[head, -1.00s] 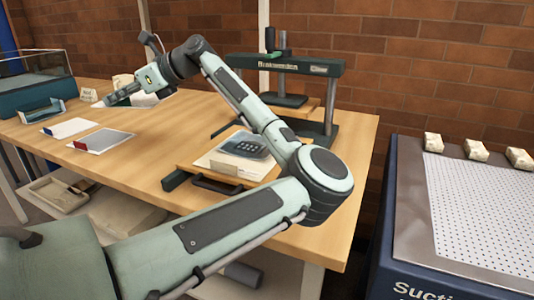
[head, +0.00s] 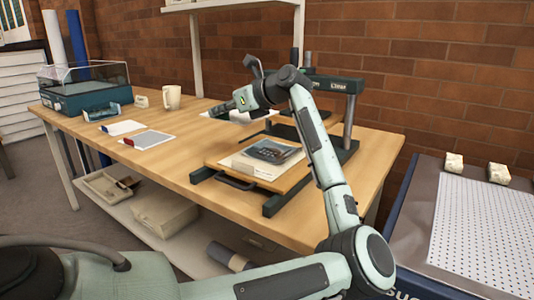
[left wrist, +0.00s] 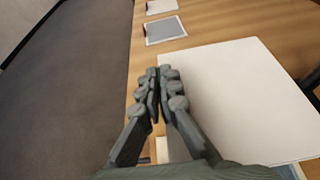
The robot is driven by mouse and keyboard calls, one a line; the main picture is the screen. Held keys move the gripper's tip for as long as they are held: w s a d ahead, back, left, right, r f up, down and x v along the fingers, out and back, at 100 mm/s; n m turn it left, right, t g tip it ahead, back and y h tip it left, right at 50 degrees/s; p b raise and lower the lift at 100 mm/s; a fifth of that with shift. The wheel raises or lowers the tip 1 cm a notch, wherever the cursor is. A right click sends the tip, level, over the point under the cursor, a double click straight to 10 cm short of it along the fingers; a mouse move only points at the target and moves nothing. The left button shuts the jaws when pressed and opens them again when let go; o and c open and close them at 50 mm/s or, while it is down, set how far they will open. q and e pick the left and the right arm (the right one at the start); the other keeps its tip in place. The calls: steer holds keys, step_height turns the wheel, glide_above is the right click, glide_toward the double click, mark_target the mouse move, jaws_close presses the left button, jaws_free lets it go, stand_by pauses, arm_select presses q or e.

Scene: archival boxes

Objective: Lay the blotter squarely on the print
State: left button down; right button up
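The blotter (head: 262,114) is a plain white sheet that shows on both sides of my left gripper (head: 217,109). In the left wrist view the blotter (left wrist: 235,90) is large and flat to the right of the fingers (left wrist: 158,82). The fingers are nearly together, with the blotter's left edge at them, shut on it. The grip point itself is hidden. The print (head: 270,151) appears to be the dark blue-grey picture on a white stack, on the wooden board of the press, right of and nearer than my gripper. My right gripper is not in view.
The press frame (head: 348,112) rises behind the board. On the table's left are a grey sheet (head: 148,139), a white card (head: 121,128), a mug (head: 172,97) and a teal case (head: 85,96). A perforated suction table (head: 480,225) stands at the right.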

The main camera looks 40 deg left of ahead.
arm_select(q)
steer(key=p, duration=0.1)
glide_above(256, 162)
step_height(256, 162, down, 6)
steer(key=shift+w+a, duration=0.1)
step_height(256, 162, down, 3)
steer(key=shift+f+p, duration=0.1)
steer(key=shift+p, duration=0.35)
steer(key=shift+f, duration=0.4)
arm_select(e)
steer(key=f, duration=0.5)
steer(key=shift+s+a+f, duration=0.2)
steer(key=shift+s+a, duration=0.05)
arm_select(q)
steer(key=shift+f, duration=0.1)
